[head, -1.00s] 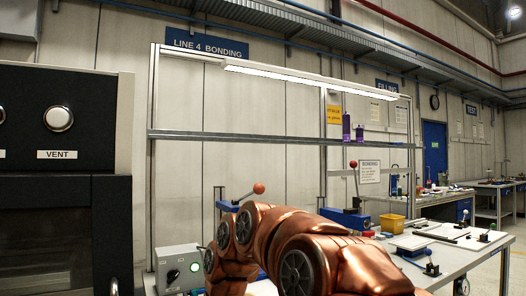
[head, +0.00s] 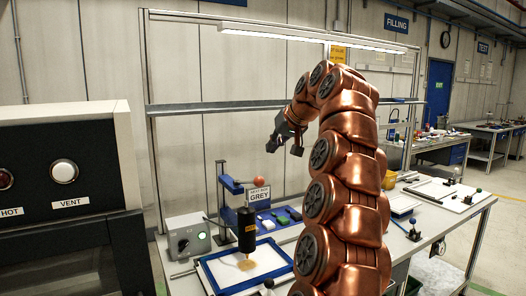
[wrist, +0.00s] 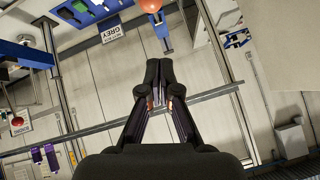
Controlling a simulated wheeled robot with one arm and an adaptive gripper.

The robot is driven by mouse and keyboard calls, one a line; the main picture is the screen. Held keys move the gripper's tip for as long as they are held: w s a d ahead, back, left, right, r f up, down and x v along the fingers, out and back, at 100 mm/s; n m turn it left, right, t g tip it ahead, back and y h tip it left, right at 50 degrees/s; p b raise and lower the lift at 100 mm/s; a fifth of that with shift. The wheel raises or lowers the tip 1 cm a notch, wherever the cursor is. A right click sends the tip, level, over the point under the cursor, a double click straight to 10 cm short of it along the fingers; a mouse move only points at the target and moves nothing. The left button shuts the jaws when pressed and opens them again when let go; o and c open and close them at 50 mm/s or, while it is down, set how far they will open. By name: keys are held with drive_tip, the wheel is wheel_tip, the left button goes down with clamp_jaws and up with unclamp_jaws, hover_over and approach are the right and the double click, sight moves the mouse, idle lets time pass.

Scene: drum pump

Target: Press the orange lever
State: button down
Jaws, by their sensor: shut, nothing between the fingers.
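The orange lever's ball knob (head: 258,182) stands on a blue press-like stand (head: 228,182) at the back left of the bench. Its rod is partly hidden by a grey box sign. The knob (wrist: 151,5) also shows at the top edge of the wrist view, cut off by the frame. My gripper (head: 284,148) hangs above and to the right of the knob in the head view, apart from it. In the wrist view my gripper (wrist: 160,72) has its dark fingers together, with nothing between them and the knob beyond the tips.
A black bottle-like tool (head: 246,230) stands over a blue-framed tray (head: 218,282). The "NEXT BOX GREY" sign (head: 259,196) and coloured blocks (head: 280,220) are near the stand. A shelf rail (head: 240,107) runs behind my gripper.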

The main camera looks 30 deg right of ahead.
drive_tip(key=shift+s+d+r, duration=0.1)
drive_tip(key=shift+d+r, duration=0.7)
drive_tip(key=shift+r, duration=0.1)
drive_tip(key=shift+w+a+f+p, duration=0.25)
drive_tip(key=shift+w+f+p, duration=0.6)
drive_tip(key=shift+f, duration=0.8)
drive_tip(key=shift+w+a+f+p, duration=0.3)
drive_tip(key=shift+w+f+p, duration=0.55)
drive_tip(key=shift+f, duration=0.85)
drive_tip(key=shift+w+a+f+p, duration=0.25)
drive_tip(key=shift+w+f+p, duration=0.3)
drive_tip(key=shift+w+f, duration=0.85)
drive_tip(key=shift+s+f, duration=0.3)
drive_tip(key=shift+f, duration=0.1)
